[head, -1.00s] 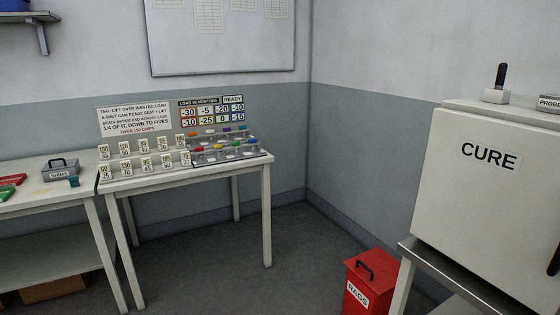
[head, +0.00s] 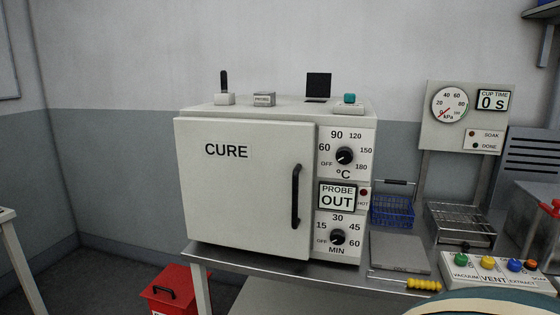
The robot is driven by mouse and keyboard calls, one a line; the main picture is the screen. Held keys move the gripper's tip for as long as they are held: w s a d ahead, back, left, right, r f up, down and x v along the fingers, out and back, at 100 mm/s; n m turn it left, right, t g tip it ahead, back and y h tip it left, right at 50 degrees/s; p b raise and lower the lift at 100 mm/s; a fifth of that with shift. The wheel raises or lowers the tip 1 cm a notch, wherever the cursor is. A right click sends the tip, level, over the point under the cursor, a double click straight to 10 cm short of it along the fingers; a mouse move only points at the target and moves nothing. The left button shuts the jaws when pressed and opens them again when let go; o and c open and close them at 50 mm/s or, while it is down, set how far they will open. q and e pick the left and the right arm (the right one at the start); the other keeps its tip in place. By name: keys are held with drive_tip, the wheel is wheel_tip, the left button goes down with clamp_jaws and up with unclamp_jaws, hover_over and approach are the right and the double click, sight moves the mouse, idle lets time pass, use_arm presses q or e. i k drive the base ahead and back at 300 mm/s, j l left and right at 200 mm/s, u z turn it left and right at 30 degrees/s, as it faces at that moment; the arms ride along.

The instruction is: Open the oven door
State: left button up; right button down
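The white oven marked CURE stands on a steel-topped table in the head view. Its door (head: 235,190) looks shut. A black vertical handle (head: 296,196) is at the door's right edge. To the right of the door is the control panel (head: 337,262), with a °C dial (head: 344,155) above and a MIN dial (head: 337,237) below. A display between them reads PROBE OUT (head: 337,197). Neither of my grippers is in view.
A red RAGS bin (head: 172,290) stands on the floor at the table's left. A grey slab (head: 400,252), blue basket (head: 392,211) and wire rack (head: 462,222) are right of the oven. A button box (head: 495,272) is at lower right. Space before the door looks clear.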

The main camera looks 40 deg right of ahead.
sight(246, 184)
drive_tip(key=i+z, duration=0.15)
drive_tip(key=z, duration=1.3)
drive_tip(key=i+j+z, duration=0.15)
drive_tip(key=j+z, duration=0.35)
drive_tip(key=i+j+z, duration=0.1)
drive_tip(key=j+z, duration=0.85)
drive_tip(key=j, duration=0.55)
drive_tip(key=k+j, duration=0.1)
drive_tip(key=j, duration=0.6)
drive_tip(key=j+z, duration=0.1)
drive_tip(key=j, duration=0.55)
drive_tip(key=k+j, duration=0.15)
drive_tip(key=j, duration=0.55)
